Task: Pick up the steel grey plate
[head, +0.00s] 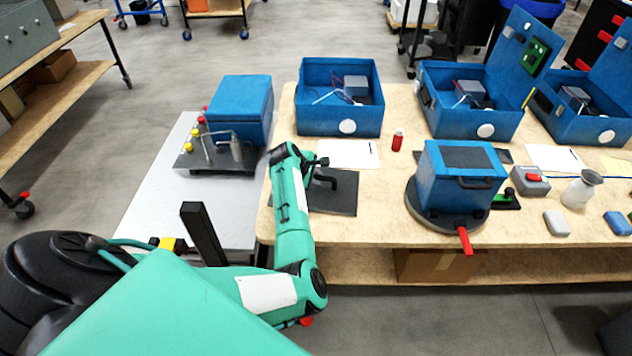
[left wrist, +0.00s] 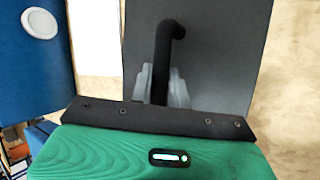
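The steel grey plate (head: 343,200) lies flat on the wooden table, left of the blue box on the round base. It has a black bar handle (head: 326,179). In the left wrist view the plate (left wrist: 220,60) fills the upper middle, and its handle (left wrist: 162,60) runs up between the two pale fingers of my left gripper (left wrist: 161,82). The fingers lie close on either side of the handle; whether they press on it I cannot tell. In the head view my left gripper (head: 319,163) is at the plate's far left part. My right gripper is not in view.
An open blue box (head: 340,118) and a white sheet (head: 348,155) lie behind the plate. A blue box on a round turntable (head: 458,180) stands to the right, a red bottle (head: 397,140) behind. A white side table (head: 160,205) carries another blue box (head: 241,100).

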